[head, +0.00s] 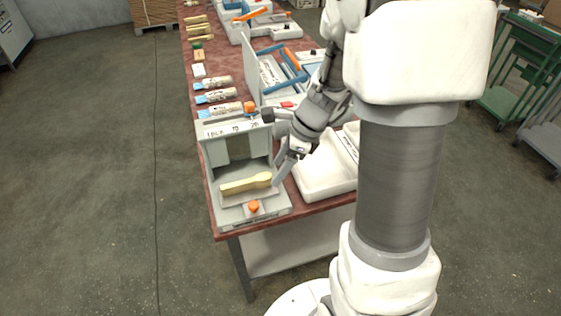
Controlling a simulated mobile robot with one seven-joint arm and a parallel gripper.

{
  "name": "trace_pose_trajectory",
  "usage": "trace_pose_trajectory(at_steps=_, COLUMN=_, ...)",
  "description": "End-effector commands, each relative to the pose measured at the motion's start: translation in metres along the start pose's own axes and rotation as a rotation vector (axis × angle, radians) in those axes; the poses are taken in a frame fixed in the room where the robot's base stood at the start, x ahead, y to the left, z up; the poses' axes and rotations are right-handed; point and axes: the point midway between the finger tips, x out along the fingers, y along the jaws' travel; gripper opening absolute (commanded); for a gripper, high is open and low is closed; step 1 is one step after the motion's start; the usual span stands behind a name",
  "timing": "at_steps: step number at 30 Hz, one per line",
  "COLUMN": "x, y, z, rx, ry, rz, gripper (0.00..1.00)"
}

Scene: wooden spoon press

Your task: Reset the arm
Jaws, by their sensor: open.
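My gripper (279,167) is at the right side of a grey press machine (274,212) at the near end of the table. A pale yellow wooden spoon (246,184) lies in the machine's opening, with its wide end toward my gripper. My gripper is open, and its fingers appear beside the spoon's right end. From this view I cannot tell whether a finger touches the spoon or the machine. My arm reaches over from the right and hides part of the table behind it.
The machine has an orange button (253,206) in front. A white tray (322,183) stands to its right. Packaged brushes (216,95) and blue-handled devices (281,66) are behind. A green cart (516,70) is at the far right. The floor at left is clear.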

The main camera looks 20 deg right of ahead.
Motion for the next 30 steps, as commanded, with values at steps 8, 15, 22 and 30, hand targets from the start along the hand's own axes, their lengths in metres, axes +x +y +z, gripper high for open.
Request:
trace_pose_trajectory(at_steps=8, x=-0.003, y=0.000, z=0.000, rx=0.000, ry=0.000, rz=0.000, gripper=0.68)
trace_pose_trajectory(at_steps=15, x=-0.003, y=0.000, z=0.000, rx=0.000, ry=0.000, rz=0.000, gripper=0.68)
trace_pose_trajectory(at_steps=22, x=-0.021, y=0.008, z=0.012, rx=-0.148, ry=-0.003, rz=-0.018, gripper=0.68)
trace_pose_trajectory(at_steps=30, x=-0.082, y=0.050, z=0.040, rx=-0.738, ry=0.049, rz=-0.079, gripper=0.68)
